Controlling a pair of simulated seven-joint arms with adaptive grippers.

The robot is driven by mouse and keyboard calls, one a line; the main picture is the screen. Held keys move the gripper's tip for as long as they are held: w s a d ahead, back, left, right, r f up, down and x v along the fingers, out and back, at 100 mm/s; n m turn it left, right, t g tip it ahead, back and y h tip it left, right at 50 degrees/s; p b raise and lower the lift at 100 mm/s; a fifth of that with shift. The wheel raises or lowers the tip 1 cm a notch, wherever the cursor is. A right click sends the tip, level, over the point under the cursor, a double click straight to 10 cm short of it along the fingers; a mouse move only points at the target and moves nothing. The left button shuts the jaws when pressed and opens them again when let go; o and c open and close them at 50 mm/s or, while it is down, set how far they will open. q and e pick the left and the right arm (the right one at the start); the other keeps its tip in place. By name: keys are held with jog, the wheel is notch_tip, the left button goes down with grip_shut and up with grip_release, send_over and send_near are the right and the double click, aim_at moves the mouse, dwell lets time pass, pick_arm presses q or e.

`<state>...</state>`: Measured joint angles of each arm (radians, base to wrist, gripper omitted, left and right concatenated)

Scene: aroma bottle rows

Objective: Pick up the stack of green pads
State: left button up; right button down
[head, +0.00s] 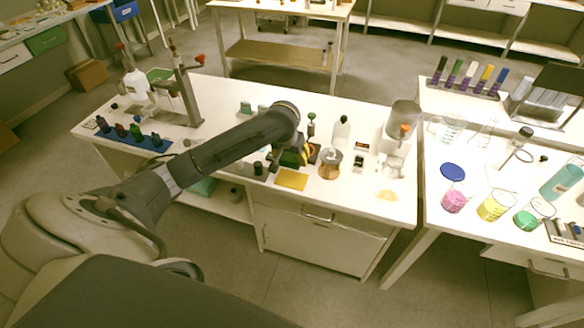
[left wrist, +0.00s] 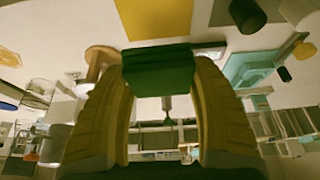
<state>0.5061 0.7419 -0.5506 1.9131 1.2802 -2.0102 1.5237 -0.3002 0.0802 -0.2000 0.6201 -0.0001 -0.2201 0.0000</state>
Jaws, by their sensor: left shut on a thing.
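The stack of green pads (left wrist: 160,70) shows in the left wrist view as a dark green block between the two yellow-lined fingers. My left gripper (left wrist: 160,88) is shut on it. In the head view my left gripper (head: 303,156) is low over the middle of the white table, just behind a yellow sheet (head: 291,179). In the wrist view the yellow sheet (left wrist: 155,18) lies beyond the pads. I cannot tell whether the pads touch the table. My right gripper is not in view.
A round brown-based vessel (head: 330,163) stands close to the right of the gripper. A blue rack (head: 135,138) with several bottles is at the table's left. The table's front right is mostly clear.

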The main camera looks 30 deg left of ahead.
aim_at(292, 155)
pick_arm(q)
notch_tip(292, 155, up, 11)
dwell(0.4)
